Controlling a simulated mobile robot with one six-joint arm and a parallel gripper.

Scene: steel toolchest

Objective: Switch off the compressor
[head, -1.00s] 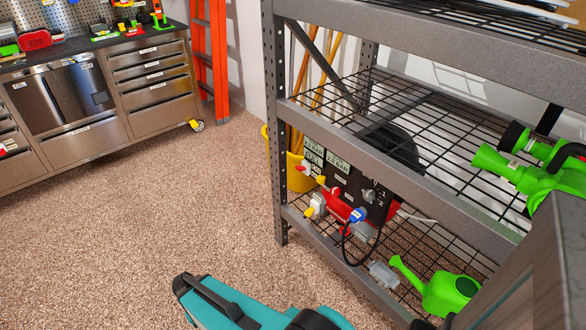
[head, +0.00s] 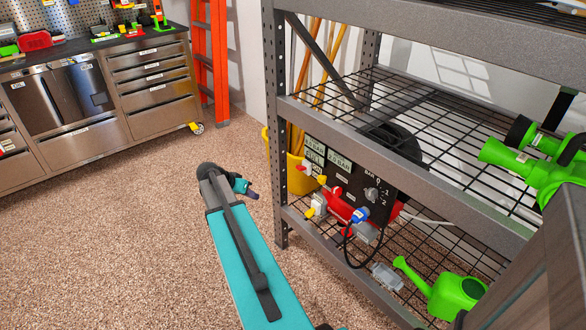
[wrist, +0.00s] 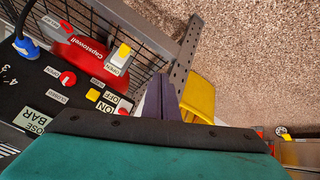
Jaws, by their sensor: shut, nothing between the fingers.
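The compressor stands on the lower wire shelf in the head view, with a black panel (head: 345,182) and a red body (head: 340,206). In the wrist view its panel (wrist: 35,95) carries a red round button (wrist: 68,78), a small yellow button (wrist: 93,95) and labels reading ON and OFF. Its red body (wrist: 80,54) has a yellow-topped valve (wrist: 124,50) beside it. My gripper (head: 251,194) is shut and empty, left of the rack's front post in the head view. Its purple fingers (wrist: 161,98) lie right of the panel in the wrist view, apart from the buttons.
The grey rack post (head: 273,130) and shelf beam (head: 400,174) frame the compressor. A yellow bucket (head: 294,168) stands behind the post. A green watering can (head: 452,294) sits on the lower shelf. The floor left of the rack is clear.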

